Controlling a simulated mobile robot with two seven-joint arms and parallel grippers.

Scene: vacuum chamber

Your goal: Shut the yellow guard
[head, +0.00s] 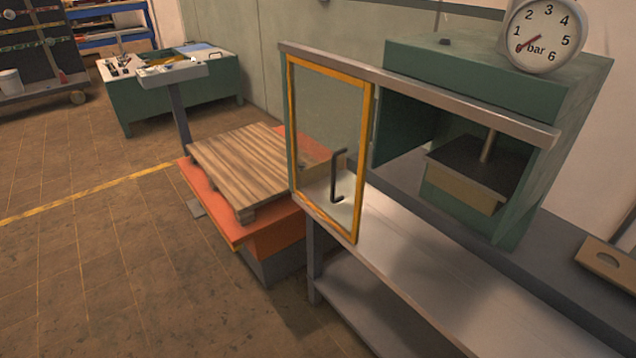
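The yellow guard (360,150) is a clear panel in a yellow frame with a black bar handle (336,176) on its front. It hangs from a grey rail (430,97) at the left end, beside the green press (511,170). The press opening to the right of the guard is uncovered, and a dark block with a rod above it shows inside. Neither of my grippers shows in the head view.
A grey bench (405,245) runs in front of the press. An orange lift table (212,203) with a wooden pallet (240,165) stands left of the guard. A pressure gauge (541,36) sits at top right.

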